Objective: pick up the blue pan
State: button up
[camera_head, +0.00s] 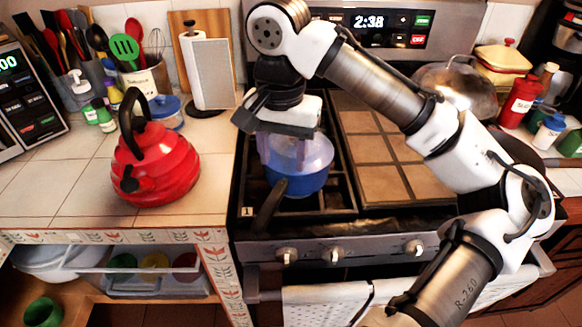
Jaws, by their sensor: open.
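The blue pan (298,182) sits on the left side of the stove grate. Its dark handle (270,206) points toward the front left. A pale translucent lid or upper part (312,155) shows at its top. My gripper (283,150) is directly over the pan, pointing down, with its fingers in front of the pan's upper rear part. The fingers are pale and hard to make out against the pan. The jaws are open, and I cannot tell whether they touch the pan. The wrist hides part of the pan's far side.
A red kettle (155,165) stands on the tiled counter to the left. A paper towel holder (207,70) and utensils are behind it. The tiled panel (375,150) right of the pan is bare. A large metal dome (455,88) is at the back right.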

aim_at(279, 187)
notch_tip(279, 187, down, 5)
jog(key=shift+f, duration=0.2)
jog(key=shift+s+a+f+p, duration=0.1)
jog(key=shift+a+f+p, duration=0.1)
jog(key=shift+f, duration=1.15)
jog(key=shift+s+a+f+p, duration=0.1)
jog(key=shift+a+f+p, duration=0.05)
jog(key=shift+f, duration=1.2)
grip_shut()
